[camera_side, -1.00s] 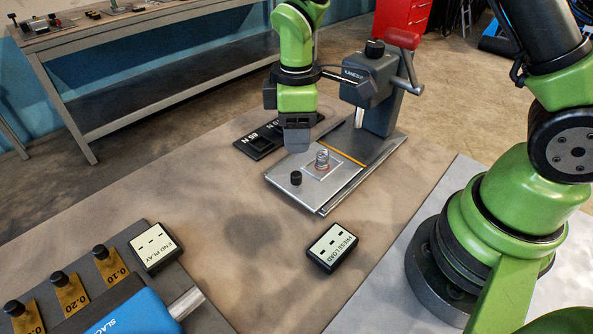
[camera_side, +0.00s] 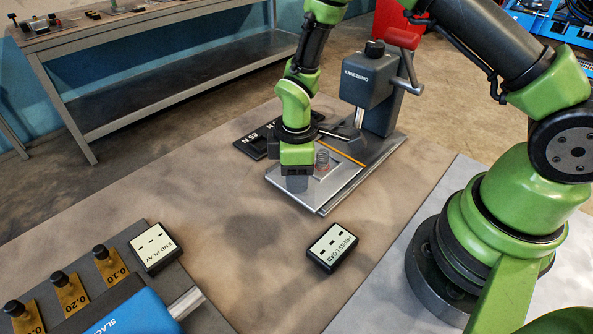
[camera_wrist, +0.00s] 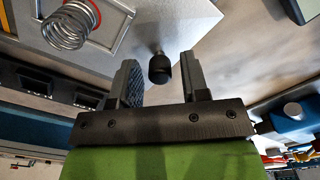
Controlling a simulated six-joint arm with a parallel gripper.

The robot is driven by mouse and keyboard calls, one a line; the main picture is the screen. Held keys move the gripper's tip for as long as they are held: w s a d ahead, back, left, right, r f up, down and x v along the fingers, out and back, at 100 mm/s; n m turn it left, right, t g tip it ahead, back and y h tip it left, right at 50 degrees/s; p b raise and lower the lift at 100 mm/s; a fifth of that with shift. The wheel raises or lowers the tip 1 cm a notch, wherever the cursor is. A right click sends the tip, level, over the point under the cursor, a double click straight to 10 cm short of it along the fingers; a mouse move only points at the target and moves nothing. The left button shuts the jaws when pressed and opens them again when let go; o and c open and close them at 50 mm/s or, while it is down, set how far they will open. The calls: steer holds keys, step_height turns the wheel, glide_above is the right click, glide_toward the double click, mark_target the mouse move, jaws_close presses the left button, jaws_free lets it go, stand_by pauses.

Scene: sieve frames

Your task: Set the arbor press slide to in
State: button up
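The arbor press (camera_side: 370,82) stands at the back of its base. Its flat metal slide (camera_side: 328,188) lies forward of the ram, with a coil spring (camera_side: 322,160) on it. The spring also shows in the wrist view (camera_wrist: 68,28), at upper left. The slide's black knob (camera_wrist: 160,70) stands near the slide's outer end, hidden behind my gripper (camera_side: 297,180) in the side view. In the wrist view my gripper (camera_wrist: 160,76) is open, with the knob in the gap between its fingers and space on both sides. I see no contact.
A PRESS LOAD box (camera_side: 331,248) sits in front of the slide. An END PLAY box (camera_side: 157,247) and tagged gauges (camera_side: 70,292) are at lower left. The mid-table is clear.

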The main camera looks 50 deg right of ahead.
mark_target(325, 151)
jaws_close()
steer(key=d, duration=0.8)
steer(key=shift+d, duration=0.2)
steer(key=shift+o, duration=1)
jaws_free()
step_height(325, 151, up, 10)
